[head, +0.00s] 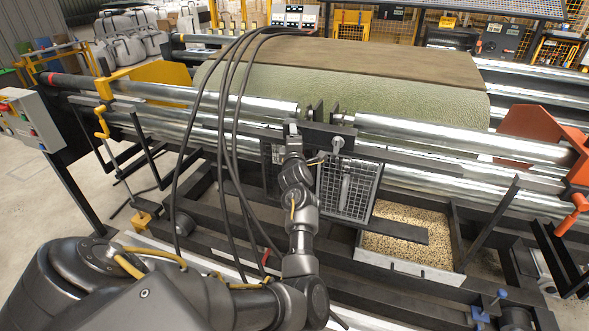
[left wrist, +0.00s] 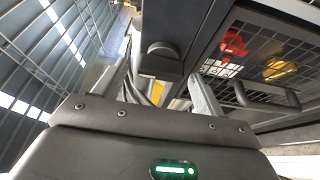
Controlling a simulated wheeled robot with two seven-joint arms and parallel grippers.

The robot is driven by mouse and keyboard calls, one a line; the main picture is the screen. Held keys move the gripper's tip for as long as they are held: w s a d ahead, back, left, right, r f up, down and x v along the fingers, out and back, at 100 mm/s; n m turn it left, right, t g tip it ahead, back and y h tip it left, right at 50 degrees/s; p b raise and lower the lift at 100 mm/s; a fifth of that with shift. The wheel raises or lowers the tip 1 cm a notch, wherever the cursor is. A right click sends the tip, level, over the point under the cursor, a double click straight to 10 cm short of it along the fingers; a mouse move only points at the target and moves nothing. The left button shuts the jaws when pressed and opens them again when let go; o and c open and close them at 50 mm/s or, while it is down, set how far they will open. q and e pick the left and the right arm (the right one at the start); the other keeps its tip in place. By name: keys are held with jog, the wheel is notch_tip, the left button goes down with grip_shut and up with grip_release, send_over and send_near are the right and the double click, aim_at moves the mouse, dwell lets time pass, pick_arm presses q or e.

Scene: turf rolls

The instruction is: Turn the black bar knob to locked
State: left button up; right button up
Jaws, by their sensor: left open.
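A dark bar knob (left wrist: 160,58) sticks out from a black housing (left wrist: 180,22) in the left wrist view. My left gripper (left wrist: 160,75) is open, with one grey finger to the left of the knob and one to the right. I cannot tell whether either finger touches it. In the head view my left gripper (head: 292,127) is at the black frame in front of the rollers, and the knob is hidden there. No lock marking is readable. My right gripper is not in view.
A mesh guard (head: 348,190) stands just right of my left gripper. Black cables (head: 230,130) hang beside my arm. Shiny rollers (head: 440,135) and green turf (head: 330,92) lie behind. A tray of grain (head: 410,245) is at the lower right.

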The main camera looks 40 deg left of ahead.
pick_arm(q)
jog(key=s+d+f+m+t+h+b, duration=0.25)
jog(key=s+m+t, duration=0.2)
jog(key=m, duration=0.65)
jog(key=s+d+f+m+t+h+b, duration=0.1)
jog(key=s+f+m+t+h+b, duration=0.3)
jog(key=m, duration=0.7)
jog(key=d+f+m+g+h+p, duration=0.1)
jog(key=d+f+g, duration=0.2)
jog(key=f, duration=0.7)
jog(key=s+d+f+m+g+h+p, duration=0.1)
jog(key=d+f+g, duration=0.2)
jog(key=f, duration=0.8)
